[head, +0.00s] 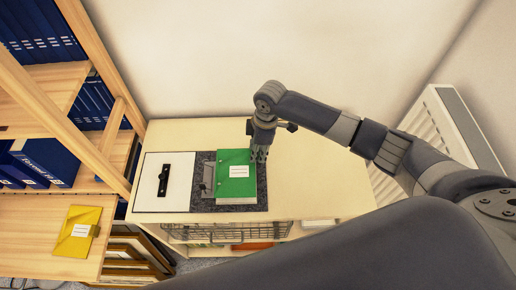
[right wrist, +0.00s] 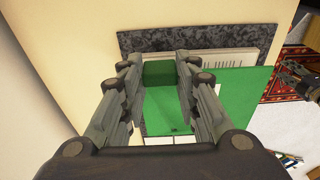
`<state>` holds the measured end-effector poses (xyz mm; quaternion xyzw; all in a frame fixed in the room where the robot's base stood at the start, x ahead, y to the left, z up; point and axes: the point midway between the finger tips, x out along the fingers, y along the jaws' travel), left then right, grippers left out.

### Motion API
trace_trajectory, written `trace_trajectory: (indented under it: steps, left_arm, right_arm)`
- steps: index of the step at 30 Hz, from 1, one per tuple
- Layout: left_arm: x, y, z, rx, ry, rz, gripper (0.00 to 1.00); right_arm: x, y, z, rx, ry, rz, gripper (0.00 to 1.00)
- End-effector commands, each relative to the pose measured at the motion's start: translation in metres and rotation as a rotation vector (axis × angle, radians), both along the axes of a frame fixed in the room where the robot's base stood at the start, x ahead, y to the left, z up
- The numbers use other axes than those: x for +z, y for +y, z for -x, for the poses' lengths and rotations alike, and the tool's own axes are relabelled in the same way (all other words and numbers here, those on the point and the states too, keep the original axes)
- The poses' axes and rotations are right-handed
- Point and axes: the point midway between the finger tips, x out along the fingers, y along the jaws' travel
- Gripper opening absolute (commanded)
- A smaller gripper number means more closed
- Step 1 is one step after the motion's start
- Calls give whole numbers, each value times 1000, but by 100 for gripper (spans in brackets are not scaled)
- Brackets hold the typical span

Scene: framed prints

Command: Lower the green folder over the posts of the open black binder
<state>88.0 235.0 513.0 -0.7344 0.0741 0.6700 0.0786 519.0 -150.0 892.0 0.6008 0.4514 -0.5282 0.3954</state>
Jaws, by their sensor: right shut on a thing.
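The binder's metal mechanism (head: 207,178) shows just left of the folder; whether posts enter the folder is hidden. My right gripper (head: 260,155) is at the folder's right edge. In the right wrist view its fingers (right wrist: 158,75) are shut on the folder (right wrist: 215,100), with pale sheets (right wrist: 235,57) beyond. A dark part, probably my left gripper (right wrist: 293,73), shows small at that view's right edge; its jaws are unclear.
A white panel (head: 150,200) with a black object (head: 163,180) lies left of the binder on the pale cabinet top (head: 310,190). Wooden shelves with blue binders (head: 48,160) and a yellow folder (head: 78,231) stand left. A radiator (head: 440,125) is right. Cabinet top right of the binder is clear.

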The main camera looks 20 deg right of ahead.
Motion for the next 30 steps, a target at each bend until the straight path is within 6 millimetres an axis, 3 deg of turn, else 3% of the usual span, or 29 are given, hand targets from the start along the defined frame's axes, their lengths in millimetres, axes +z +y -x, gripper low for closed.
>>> trace_trajectory:
  steps: [30]
  left_arm:
    - [-8,0,0,2,0,0,40]
  right_arm:
    - [-19,0,0,0,0,0,2]
